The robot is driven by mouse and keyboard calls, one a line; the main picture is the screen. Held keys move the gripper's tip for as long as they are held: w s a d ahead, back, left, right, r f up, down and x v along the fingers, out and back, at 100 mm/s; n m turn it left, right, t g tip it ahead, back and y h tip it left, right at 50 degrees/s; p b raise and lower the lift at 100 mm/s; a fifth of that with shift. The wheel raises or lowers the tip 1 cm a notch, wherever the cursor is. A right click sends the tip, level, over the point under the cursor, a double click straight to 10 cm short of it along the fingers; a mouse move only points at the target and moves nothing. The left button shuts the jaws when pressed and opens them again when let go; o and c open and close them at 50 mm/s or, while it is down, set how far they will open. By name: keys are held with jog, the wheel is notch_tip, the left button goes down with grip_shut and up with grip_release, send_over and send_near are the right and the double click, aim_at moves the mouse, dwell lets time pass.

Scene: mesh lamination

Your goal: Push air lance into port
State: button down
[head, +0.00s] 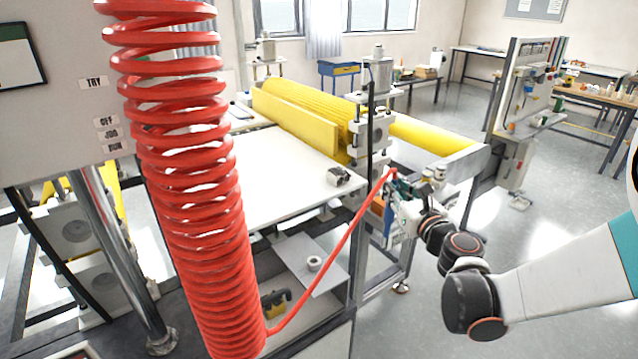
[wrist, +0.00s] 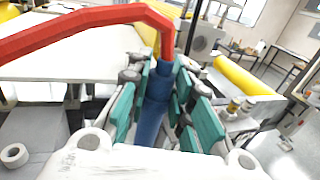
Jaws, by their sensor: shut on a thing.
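The air lance (wrist: 152,115) is a blue cylinder with a red hose (wrist: 95,22) on its far end. My gripper (wrist: 160,100) is shut on it, with teal finger pads on both sides of the blue body in the wrist view. In the head view my gripper (head: 400,195) is at the right side of the machine frame, and the red hose (head: 335,247) runs from it down to a big red coil (head: 195,190). I cannot make out the port, and the lance's tip is not clearly visible.
The machine has a white table (head: 270,175), yellow rollers (head: 430,137) and a roller bearing block (head: 370,135) close to my gripper. A control panel (head: 65,90) stands at the left. A tape roll (wrist: 14,155) lies on a lower shelf. Open floor is at the right.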

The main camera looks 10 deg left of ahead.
jog(key=s+a+r+n+g+y, duration=0.2)
jog(key=s+a+n+g+y, duration=0.1)
jog(key=a, duration=0.5)
jog(key=s+a+r+n+g+y, duration=0.2)
jog(key=s+a+n+g+y, duration=0.1)
jog(key=s+a, duration=0.5)
jog(key=shift+a+r+n+g+y, duration=0.4)
jog(key=shift+a+g+y, duration=0.15)
jog(key=shift+g, duration=0.35)
jog(key=shift+d+f, duration=0.1)
jog(key=shift+f+b, duration=2.45)
jog(key=shift+f, duration=0.4)
notch_tip(320, 180, down, 6)
jog(key=b, duration=0.5)
dwell(0.5)
jog(key=c, duration=1.3)
grip_release()
jog(key=shift+f, duration=0.1)
jog(key=shift+c, duration=0.2)
